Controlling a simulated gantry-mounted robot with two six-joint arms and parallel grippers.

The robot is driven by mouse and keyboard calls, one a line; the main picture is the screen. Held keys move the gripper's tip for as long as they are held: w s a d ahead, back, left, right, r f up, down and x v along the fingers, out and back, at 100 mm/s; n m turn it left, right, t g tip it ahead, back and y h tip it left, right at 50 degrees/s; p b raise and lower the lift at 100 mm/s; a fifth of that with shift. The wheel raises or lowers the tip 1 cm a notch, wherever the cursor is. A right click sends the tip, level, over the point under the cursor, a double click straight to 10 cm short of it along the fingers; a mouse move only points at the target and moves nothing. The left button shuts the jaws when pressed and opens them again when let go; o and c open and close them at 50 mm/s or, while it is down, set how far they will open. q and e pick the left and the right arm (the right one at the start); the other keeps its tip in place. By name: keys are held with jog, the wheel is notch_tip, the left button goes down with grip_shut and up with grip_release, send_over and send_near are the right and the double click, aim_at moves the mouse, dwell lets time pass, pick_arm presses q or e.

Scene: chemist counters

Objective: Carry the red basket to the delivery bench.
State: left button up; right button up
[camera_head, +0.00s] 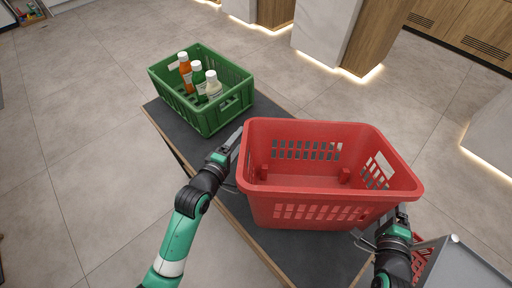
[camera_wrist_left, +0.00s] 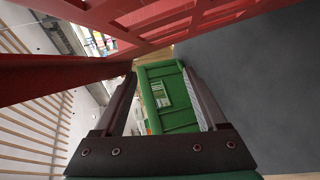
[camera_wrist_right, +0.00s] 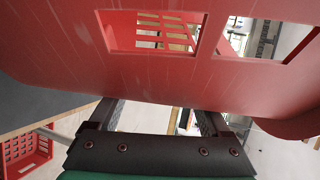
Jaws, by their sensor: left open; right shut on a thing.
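The red basket (camera_head: 315,210) is on or just above the dark bench top (camera_head: 240,205) in the head view, upright; it looks empty apart from small red blocks on its inner walls. My left gripper (camera_head: 236,150) is open beside the basket's left end. In the left wrist view its fingers (camera_wrist_left: 160,95) are apart below the red rim (camera_wrist_left: 60,75). My right gripper (camera_head: 398,220) is shut on the basket's right front edge. In the right wrist view the red wall (camera_wrist_right: 160,80) fills the space over the fingers. Whether the basket's base touches the bench is hidden.
A green crate (camera_head: 240,105) with several bottles (camera_head: 198,80) stands at the bench's far end, just behind the basket. A grey box-like unit (camera_head: 460,265) and another red basket (camera_head: 420,252) are at the lower right. Open tiled floor (camera_head: 80,110) lies to the left.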

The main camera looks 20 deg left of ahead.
pick_arm(q)
jog(key=shift+a+r, duration=0.15)
jog(key=shift+a, duration=0.3)
jog(key=o, duration=0.4)
pick_arm(e)
jog(key=shift+d, duration=0.45)
pick_arm(q)
jog(key=shift+a, duration=0.15)
pick_arm(e)
jog(key=o, duration=0.4)
jog(key=shift+r, duration=0.1)
pick_arm(q)
jog(key=v, duration=1.2)
pick_arm(e)
jog(key=v, duration=1.2)
